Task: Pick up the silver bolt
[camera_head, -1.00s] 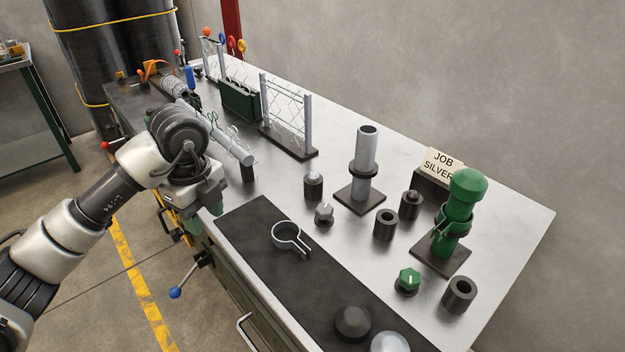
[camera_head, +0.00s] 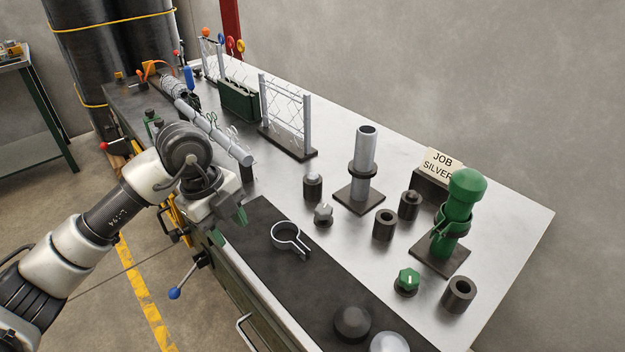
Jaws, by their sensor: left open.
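The silver bolt (camera_head: 323,212), with a faceted grey head, lies on the bare metal top just past the black mat. My left gripper (camera_head: 236,216) is open and empty at the near edge of the bench, to the left of the bolt and apart from it. Its fingertips are small and partly hidden by the wrist. A green bolt (camera_head: 407,279) of similar shape sits farther right. My right gripper is not in view.
A silver clamp ring (camera_head: 290,240) lies on the black mat (camera_head: 300,290). Black sockets (camera_head: 384,224), a silver post on a stand (camera_head: 363,165), a green post (camera_head: 458,205) and a JOB SILVER sign (camera_head: 440,164) stand around the bolt. A mesh panel (camera_head: 287,115) stands behind.

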